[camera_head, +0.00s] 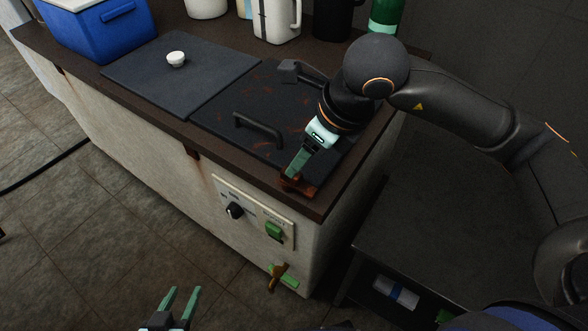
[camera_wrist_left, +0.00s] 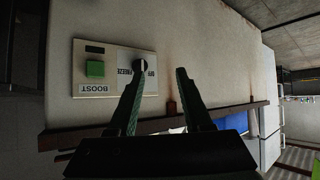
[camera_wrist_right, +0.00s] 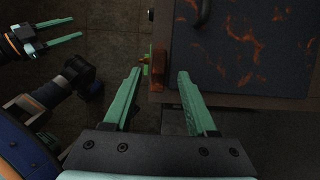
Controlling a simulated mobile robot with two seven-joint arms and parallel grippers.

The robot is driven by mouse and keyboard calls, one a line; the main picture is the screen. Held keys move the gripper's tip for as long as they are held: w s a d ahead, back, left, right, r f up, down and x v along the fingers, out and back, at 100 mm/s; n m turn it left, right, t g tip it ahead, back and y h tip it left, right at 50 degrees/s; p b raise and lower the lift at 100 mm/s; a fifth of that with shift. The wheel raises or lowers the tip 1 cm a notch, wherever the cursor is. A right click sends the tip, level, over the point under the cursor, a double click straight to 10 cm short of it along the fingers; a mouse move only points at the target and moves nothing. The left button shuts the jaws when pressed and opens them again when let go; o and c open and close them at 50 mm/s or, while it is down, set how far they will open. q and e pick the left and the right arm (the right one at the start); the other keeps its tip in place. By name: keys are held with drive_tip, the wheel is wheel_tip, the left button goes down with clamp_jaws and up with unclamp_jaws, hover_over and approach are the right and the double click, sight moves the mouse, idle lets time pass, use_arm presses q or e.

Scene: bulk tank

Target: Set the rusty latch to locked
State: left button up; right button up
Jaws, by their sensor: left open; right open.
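The rusty latch (camera_head: 301,187) is a small orange-brown piece at the front right corner of the dark tank top. It also shows in the right wrist view (camera_wrist_right: 159,72). My right gripper (camera_head: 289,175) reaches down over it from the right. In the right wrist view its fingers (camera_wrist_right: 158,74) are apart, with the latch seen between their tips; I cannot tell whether they touch it. My left gripper (camera_head: 184,290) is open and empty, low in front of the tank. In the left wrist view its fingers (camera_wrist_left: 161,68) point toward the control panel.
The rust-streaked lid (camera_head: 240,95) has a black handle (camera_head: 258,130). A panel with a black knob (camera_head: 235,210) and green switch (camera_head: 274,231) is on the tank's front, above a brass tap (camera_head: 278,275). A blue cooler (camera_head: 100,30) and jugs stand behind. Floor in front is clear.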

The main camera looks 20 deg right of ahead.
sight(299, 185)
use_arm(q)
drive_tip(key=w+r+t, duration=0.1)
drive_tip(key=r, duration=0.1)
drive_tip(key=w+r+t, duration=0.1)
drive_tip(key=w+r, duration=0.1)
drive_tip(key=shift+w+r+b, duration=0.15)
drive_tip(key=shift+r+b, duration=0.15)
drive_tip(key=shift+r, duration=0.1)
use_arm(e)
drive_tip(key=x, duration=0.5)
drive_tip(key=shift+w+a+f, duration=0.1)
drive_tip(key=shift+f, duration=0.15)
drive_tip(key=shift+c, duration=0.4)
clamp_jaws()
use_arm(q)
drive_tip(key=shift+f, duration=0.1)
